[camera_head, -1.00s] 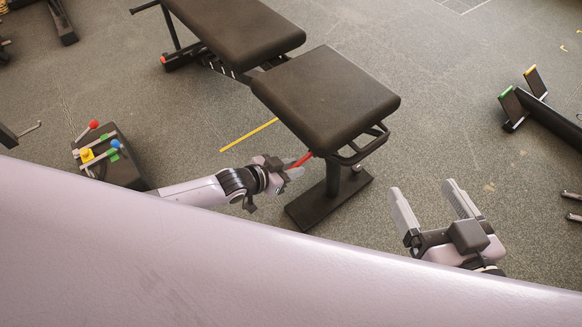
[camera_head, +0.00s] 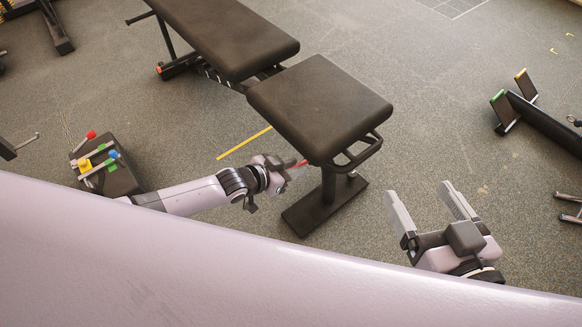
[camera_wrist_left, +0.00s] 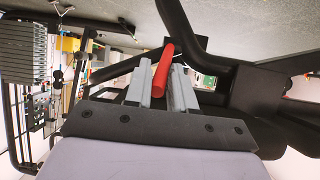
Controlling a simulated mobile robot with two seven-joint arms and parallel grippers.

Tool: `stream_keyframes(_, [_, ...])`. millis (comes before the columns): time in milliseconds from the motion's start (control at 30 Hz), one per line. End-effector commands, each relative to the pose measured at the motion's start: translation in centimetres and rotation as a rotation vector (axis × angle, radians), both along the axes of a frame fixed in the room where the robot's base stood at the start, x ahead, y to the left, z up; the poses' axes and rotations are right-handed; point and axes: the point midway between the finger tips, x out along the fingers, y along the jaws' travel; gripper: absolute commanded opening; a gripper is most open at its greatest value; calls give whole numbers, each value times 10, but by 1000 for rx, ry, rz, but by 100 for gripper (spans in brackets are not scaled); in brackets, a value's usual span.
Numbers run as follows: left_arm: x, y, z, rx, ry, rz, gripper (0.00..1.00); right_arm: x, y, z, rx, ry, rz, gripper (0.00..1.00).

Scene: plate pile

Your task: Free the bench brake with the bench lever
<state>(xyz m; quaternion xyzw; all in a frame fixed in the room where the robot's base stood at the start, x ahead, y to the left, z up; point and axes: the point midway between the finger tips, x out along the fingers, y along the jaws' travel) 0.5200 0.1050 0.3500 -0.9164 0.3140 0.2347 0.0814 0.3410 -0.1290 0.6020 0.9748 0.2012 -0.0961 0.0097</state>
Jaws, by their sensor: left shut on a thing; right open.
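The bench lever is a red bar; its tip shows in the head view (camera_head: 301,163) under the near edge of the bench seat (camera_head: 318,103). My left gripper (camera_head: 289,168) is at this lever. In the left wrist view the red lever (camera_wrist_left: 163,66) stands between the two grey fingers of my left gripper (camera_wrist_left: 161,90), which are shut on it. The brake itself is hidden under the seat.
A black box with coloured knobs (camera_head: 122,181) stands on the floor at the left. A yellow stripe (camera_head: 244,142) lies beside the bench. A black rack (camera_head: 543,122) stands at the right. The floor between bench and rack is clear.

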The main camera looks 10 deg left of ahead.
Motion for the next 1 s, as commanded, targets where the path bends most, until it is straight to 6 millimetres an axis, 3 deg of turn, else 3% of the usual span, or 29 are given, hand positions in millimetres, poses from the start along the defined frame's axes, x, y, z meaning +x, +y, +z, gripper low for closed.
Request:
stream_keyframes(33, [1, -7, 6, -16, -12, -10, 0, 0, 0, 0, 0, 0, 0, 83])
stream_keyframes(1000, [13, -18, 26, -17, -8, -9, 0, 0, 0, 8, 0, 0, 0, 83])
